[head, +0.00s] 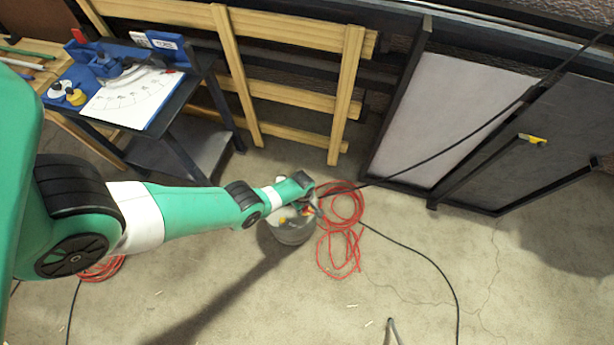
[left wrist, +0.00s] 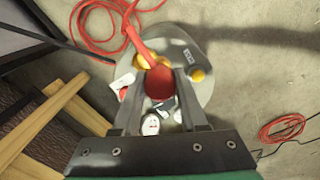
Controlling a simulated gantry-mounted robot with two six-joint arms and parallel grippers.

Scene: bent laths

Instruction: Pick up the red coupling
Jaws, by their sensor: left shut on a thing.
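The red coupling (left wrist: 159,84) is between the two fingers of my left gripper (left wrist: 160,92) in the left wrist view. My left gripper is shut on it. A red length runs from it toward the top of that view. Below it is a grey round bucket (left wrist: 208,62) holding several small parts. In the head view my left arm reaches from the left, and the left gripper (head: 307,193) is over the bucket (head: 292,234). The coupling is too small there to make out clearly. My right gripper is not in view.
Red cable loops (head: 343,232) lie on the floor right of the bucket, with a black cable (head: 432,262) beyond. A dark bench (head: 165,110) with a blue-edged sheet (head: 130,98), a wooden rack (head: 290,80) and panels (head: 450,110) stand behind. The front floor is mostly clear.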

